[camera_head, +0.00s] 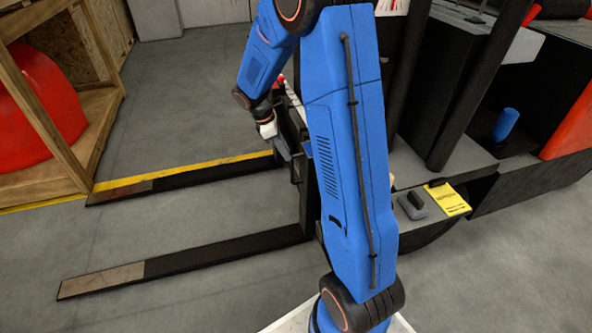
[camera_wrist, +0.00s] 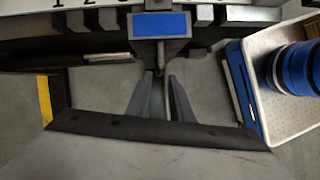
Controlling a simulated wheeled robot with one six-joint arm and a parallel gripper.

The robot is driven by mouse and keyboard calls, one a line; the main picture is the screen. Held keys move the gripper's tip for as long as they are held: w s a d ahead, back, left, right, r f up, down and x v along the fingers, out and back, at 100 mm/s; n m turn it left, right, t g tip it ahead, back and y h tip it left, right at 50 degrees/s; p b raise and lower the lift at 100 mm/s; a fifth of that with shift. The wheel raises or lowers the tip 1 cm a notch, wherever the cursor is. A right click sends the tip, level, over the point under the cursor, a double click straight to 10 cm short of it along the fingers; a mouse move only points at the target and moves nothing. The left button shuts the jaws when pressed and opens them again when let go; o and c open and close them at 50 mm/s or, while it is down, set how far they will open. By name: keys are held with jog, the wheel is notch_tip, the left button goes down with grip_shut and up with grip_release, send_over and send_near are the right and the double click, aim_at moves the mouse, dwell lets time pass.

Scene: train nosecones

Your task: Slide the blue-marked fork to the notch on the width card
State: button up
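A blue mark (camera_wrist: 160,24) sits on the top of a dark fork hanger in the wrist view, on a bar with notches (camera_wrist: 204,15). In the wrist view my gripper (camera_wrist: 159,82) has its two fingers apart, one on each side of a thin grey upright piece below the mark; gaps show beside it. Two forks, far (camera_head: 190,177) and near (camera_head: 190,259), reach left. A yellow card (camera_head: 447,199) with unreadable print lies on the truck; I cannot tell whether it is the width card.
A white strip with numbers (camera_wrist: 87,3) runs along the bar. A wooden crate frame (camera_head: 92,150) holding a red object (camera_head: 40,110) stands at left. A grey block with a dark handle (camera_head: 412,205) lies beside the yellow card. The floor between the forks is clear.

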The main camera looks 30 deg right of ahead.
send_over(296, 182)
notch_tip(296, 182, down, 10)
jog(key=shift+r, duration=0.1)
jog(key=shift+c, duration=0.7)
grip_shut()
